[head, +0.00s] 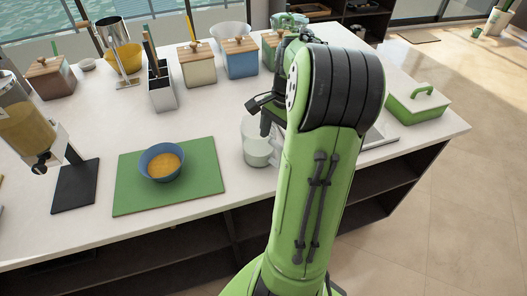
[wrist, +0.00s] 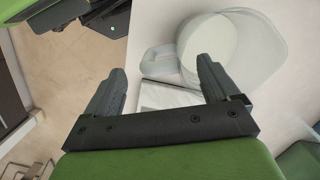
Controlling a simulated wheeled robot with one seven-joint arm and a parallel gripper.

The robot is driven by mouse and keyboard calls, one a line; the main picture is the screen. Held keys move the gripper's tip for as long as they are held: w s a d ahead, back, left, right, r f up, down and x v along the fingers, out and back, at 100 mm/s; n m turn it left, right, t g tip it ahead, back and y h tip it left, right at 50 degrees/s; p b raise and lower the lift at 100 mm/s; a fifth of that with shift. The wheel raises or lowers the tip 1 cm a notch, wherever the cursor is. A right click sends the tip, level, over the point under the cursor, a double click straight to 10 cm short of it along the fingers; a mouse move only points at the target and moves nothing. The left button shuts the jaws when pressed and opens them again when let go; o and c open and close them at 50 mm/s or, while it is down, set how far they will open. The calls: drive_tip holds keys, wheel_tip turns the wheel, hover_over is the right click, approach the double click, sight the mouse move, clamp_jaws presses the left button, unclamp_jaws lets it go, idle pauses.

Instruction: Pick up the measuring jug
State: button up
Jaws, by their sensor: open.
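The measuring jug (head: 257,152) is clear and stands upright near the front of the white counter, partly hidden by my arm in the head view. In the wrist view the jug (wrist: 232,50) fills the upper right, and its handle (wrist: 157,61) points left. My gripper (wrist: 161,70) is open and empty. In the wrist view the handle appears between the two fingertips; I see no clear contact. In the head view the gripper (head: 264,112) is beside the top of the jug, mostly hidden behind my arm.
A green board (head: 205,185) with a blue bowl (head: 147,166) lies left of the jug. A dispenser (head: 28,125), a utensil holder (head: 161,90) and lidded canisters (head: 240,62) stand around it. A green lidded dish (head: 415,105) is at the right.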

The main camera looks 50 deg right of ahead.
sight(276, 148)
drive_tip(key=f, duration=0.2)
drive_tip(key=f+b, duration=0.1)
drive_tip(key=f, duration=0.1)
drive_tip(key=shift+w+a+f, duration=0.1)
drive_tip(key=shift+a, duration=0.15)
drive_tip(key=c, duration=1.6)
